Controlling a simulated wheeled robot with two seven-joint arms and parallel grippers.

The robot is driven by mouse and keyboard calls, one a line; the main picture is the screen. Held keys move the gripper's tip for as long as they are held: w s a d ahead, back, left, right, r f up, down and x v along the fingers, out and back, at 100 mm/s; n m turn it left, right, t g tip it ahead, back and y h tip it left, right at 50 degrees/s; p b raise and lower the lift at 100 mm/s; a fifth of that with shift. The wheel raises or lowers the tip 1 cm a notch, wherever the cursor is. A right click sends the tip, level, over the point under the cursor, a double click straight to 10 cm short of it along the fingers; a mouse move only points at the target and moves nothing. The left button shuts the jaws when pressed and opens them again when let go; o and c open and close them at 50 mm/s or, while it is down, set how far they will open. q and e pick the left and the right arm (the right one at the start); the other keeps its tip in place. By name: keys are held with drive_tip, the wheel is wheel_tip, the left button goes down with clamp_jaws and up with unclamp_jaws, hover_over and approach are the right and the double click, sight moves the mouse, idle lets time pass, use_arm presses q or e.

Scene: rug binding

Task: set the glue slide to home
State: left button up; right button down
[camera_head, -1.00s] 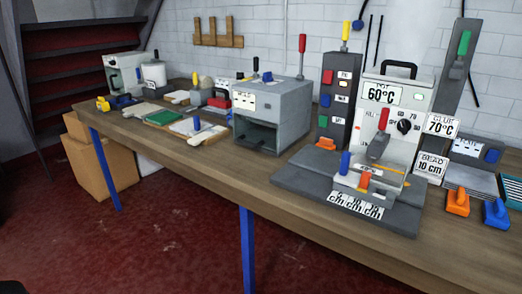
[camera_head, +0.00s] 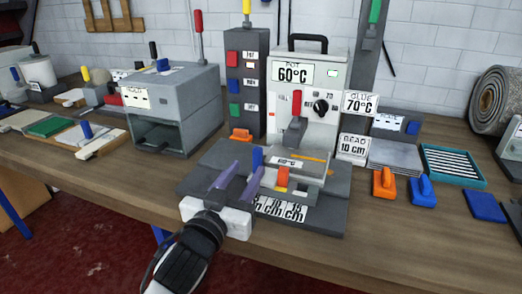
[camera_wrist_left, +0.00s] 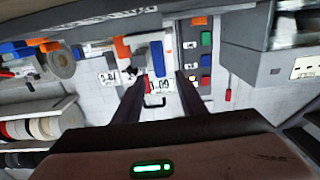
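The glue machine (camera_head: 322,85) stands on the bench with a "60°C" pot label, a red-topped lever (camera_head: 296,115) and a black knob. On its grey base sits the light-coloured slide (camera_head: 312,180) with an upright blue handle (camera_head: 257,158), an orange piece (camera_head: 282,177) and a scale plate (camera_head: 282,209) marked in cm. My left gripper (camera_head: 250,167) is open, its two fingers apart and pointing at the slide near the blue handle. In the left wrist view the fingers (camera_wrist_left: 160,85) are also spread. Whether they touch the handle cannot be told. My right gripper is out of view.
A grey box-shaped unit (camera_head: 170,100) stands left of the machine. A dark button post (camera_head: 248,85) stands behind the base. Orange (camera_head: 384,184) and blue (camera_head: 422,192) clamps, a teal tray (camera_head: 453,150) and a rug roll (camera_head: 498,95) lie to the right.

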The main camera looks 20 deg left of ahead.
sight(256, 157)
use_arm(q)
drive_tip(key=w, duration=0.8)
drive_tip(key=shift+w+d+p, duration=0.2)
drive_tip(key=shift+w+p, duration=0.05)
drive_tip(key=shift+p, duration=0.05)
clamp_jaws()
